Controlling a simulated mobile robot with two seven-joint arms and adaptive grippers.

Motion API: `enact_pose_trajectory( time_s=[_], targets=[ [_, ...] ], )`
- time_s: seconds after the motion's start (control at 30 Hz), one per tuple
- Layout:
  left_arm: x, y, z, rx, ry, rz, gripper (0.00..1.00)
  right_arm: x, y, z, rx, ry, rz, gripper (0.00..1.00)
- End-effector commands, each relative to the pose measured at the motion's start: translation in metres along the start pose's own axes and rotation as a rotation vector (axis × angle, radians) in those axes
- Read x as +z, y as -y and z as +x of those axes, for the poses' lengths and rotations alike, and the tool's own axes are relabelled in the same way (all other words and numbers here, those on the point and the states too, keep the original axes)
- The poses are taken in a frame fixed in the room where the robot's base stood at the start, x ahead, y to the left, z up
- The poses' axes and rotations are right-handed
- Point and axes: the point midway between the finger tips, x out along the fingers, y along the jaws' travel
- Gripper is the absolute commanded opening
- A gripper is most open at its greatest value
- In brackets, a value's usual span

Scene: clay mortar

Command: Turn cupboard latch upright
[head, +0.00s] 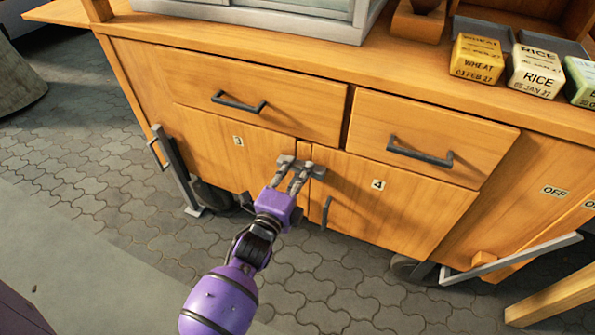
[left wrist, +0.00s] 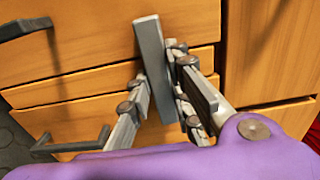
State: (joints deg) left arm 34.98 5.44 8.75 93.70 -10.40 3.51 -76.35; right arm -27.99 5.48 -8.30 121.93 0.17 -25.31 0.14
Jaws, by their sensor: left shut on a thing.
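My left gripper (head: 300,168) reaches in from below to the seam between cupboard door 3 (head: 215,140) and cupboard door 4 (head: 385,205), just under the drawers. My right gripper is not in view.
Two drawers with dark handles (head: 239,104) (head: 420,153) sit above the doors. Door 4's handle (head: 326,212) is close to my gripper's right. Wheat and rice boxes (head: 477,60) (head: 537,73) stand on the worktop. A grey bar (head: 510,259) sticks out at lower right. Paved floor is open at left.

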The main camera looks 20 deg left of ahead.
Motion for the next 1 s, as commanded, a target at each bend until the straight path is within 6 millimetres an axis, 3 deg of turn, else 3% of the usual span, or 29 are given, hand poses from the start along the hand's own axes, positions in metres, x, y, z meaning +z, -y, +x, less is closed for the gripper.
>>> enact_pose_trajectory(
  time_s=[0.37,1.0],
  targets=[
    [-0.001,0.002,0.000,0.000,-0.001,-0.210,0.00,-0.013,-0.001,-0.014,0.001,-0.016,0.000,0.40],
    [-0.001,0.001,0.000,0.001,-0.001,-0.816,0.00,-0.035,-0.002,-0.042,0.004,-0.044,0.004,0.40]
  ],
)
